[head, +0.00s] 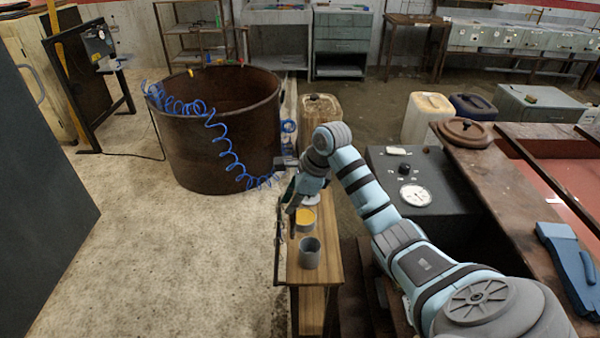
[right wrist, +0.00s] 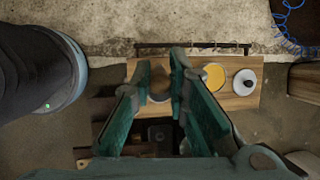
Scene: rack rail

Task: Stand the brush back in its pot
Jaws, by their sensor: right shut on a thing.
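A grey, open-topped pot (head: 309,253) stands upright on the narrow wooden bench (head: 325,268). My right gripper (head: 291,214) is above the bench's left side, just beyond the pot in the head view. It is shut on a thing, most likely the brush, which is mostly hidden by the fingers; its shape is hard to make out. In the right wrist view my right gripper's green fingers (right wrist: 160,78) stand a little apart over the bench (right wrist: 240,102), and the pot shows partly between them. My left gripper is not in view.
A yellow-topped container (head: 305,216) and a white round container (head: 312,198) stand beyond the pot on the bench. A dark rail (head: 278,240) runs along its left edge. A big rusty tub (head: 220,150) with a coiled blue hose is behind; open floor lies left.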

